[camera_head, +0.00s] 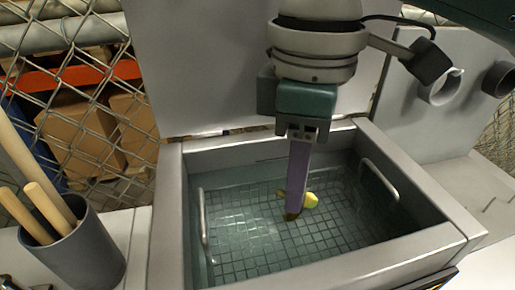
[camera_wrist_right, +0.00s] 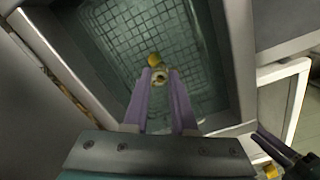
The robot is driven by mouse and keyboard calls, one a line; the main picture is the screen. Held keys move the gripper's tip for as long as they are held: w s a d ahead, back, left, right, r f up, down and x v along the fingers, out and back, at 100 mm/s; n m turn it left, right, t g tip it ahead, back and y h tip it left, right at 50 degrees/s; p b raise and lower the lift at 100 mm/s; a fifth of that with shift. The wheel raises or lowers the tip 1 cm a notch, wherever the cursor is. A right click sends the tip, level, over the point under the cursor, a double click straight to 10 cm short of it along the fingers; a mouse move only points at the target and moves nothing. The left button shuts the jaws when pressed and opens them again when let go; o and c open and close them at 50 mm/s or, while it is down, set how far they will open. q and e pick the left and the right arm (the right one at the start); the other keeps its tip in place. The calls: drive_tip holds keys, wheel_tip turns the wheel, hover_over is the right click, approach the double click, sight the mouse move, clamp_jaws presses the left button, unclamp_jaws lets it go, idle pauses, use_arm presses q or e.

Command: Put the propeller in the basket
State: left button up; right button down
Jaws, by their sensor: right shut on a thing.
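The propeller (camera_head: 311,200) shows yellow beside my right fingertips in the head view; in the wrist view its yellow part (camera_wrist_right: 154,59) and a pale hub lie at the fingertips. My right gripper (camera_head: 292,213) points down from above with long purple fingers, and is shut on the propeller; its fingertips also show in the wrist view (camera_wrist_right: 161,74). The basket (camera_head: 255,246) is a wire grid with two upright handles, set inside the grey tank. The propeller is over the basket floor within the tank walls; its height above the grid is hard to tell.
The tank's grey rim (camera_head: 168,215) surrounds the basket, and a raised lid (camera_head: 205,70) stands behind it. A dark cup (camera_head: 75,250) with wooden handles stands at left. Grey rings (camera_head: 440,88) are at right. The basket floor is otherwise clear.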

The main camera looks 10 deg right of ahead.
drive_tip(key=shift+f+b, duration=0.3)
drive_tip(key=shift+f, duration=2.9)
drive_tip(key=shift+f, duration=0.1)
drive_tip(key=c, duration=0.7)
unclamp_jaws()
wheel_tip(320, 180, up, 12)
drive_tip(key=shift+r+p, duration=0.15)
drive_tip(key=shift+p, duration=0.4)
